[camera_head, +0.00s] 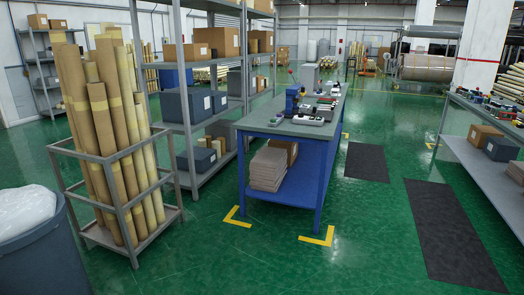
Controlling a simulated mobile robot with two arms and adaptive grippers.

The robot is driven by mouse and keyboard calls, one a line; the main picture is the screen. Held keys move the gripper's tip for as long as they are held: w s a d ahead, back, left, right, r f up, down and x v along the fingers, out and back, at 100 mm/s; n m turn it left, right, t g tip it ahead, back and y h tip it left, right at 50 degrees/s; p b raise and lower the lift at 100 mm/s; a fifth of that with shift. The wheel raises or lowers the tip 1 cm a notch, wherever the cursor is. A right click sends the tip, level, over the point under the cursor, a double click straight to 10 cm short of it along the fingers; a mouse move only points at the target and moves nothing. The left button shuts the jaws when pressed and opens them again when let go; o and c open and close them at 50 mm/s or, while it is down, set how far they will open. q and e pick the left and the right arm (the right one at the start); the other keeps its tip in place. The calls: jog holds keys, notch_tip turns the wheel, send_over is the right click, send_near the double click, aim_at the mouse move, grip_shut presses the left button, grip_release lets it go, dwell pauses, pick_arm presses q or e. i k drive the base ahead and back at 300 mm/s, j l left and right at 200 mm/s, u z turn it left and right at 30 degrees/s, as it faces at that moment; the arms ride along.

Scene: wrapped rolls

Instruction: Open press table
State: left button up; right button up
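A blue workbench with a grey top (262,123) stands in the middle of the camera_head view. Devices sit on its top, among them a blue vise-like tool (291,101) and a small grey box-shaped device (281,121). I cannot tell whether any of these is the press table. Farther back at the right, a large wrapped roll (436,68) lies in a metal frame (432,32). Neither of my grippers shows in this view.
A rack of wrapped rolls (125,135) stands at the left beside a grey bin (40,262). Shelving with boxes (187,107) stands behind it. Another bench (485,169) stands at the right. Green floor with dark mats (447,228) is open between the benches.

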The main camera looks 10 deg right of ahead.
aim_at(303, 109)
jog(key=i+l+z, duration=0.45)
jog(key=i, duration=0.3)
jog(key=i+z, duration=0.4)
jog(key=i, duration=0.4)
jog(key=i+z, duration=0.15)
jog(key=i, duration=0.35)
jog(key=i+z, duration=0.15)
jog(key=i, duration=0.4)
jog(key=i+j+z, duration=0.15)
jog(key=i, duration=0.35)
jog(key=i+j+z, duration=0.15)
jog(key=i, duration=0.35)
jog(key=i+z, duration=0.15)
jog(key=i, duration=0.9)
jog(key=i+u, duration=0.3)
jog(key=u, duration=0.15)
jog(key=i+u, duration=0.3)
jog(key=u, duration=0.15)
jog(key=i+l+u, duration=0.25)
jog(key=u, duration=0.2)
jog(key=i+l+u, duration=0.15)
jog(key=i+u, duration=0.15)
jog(key=u, duration=0.15)
jog(key=i+l+u, duration=0.2)
jog(key=u, duration=0.25)
jog(key=i, duration=0.05)
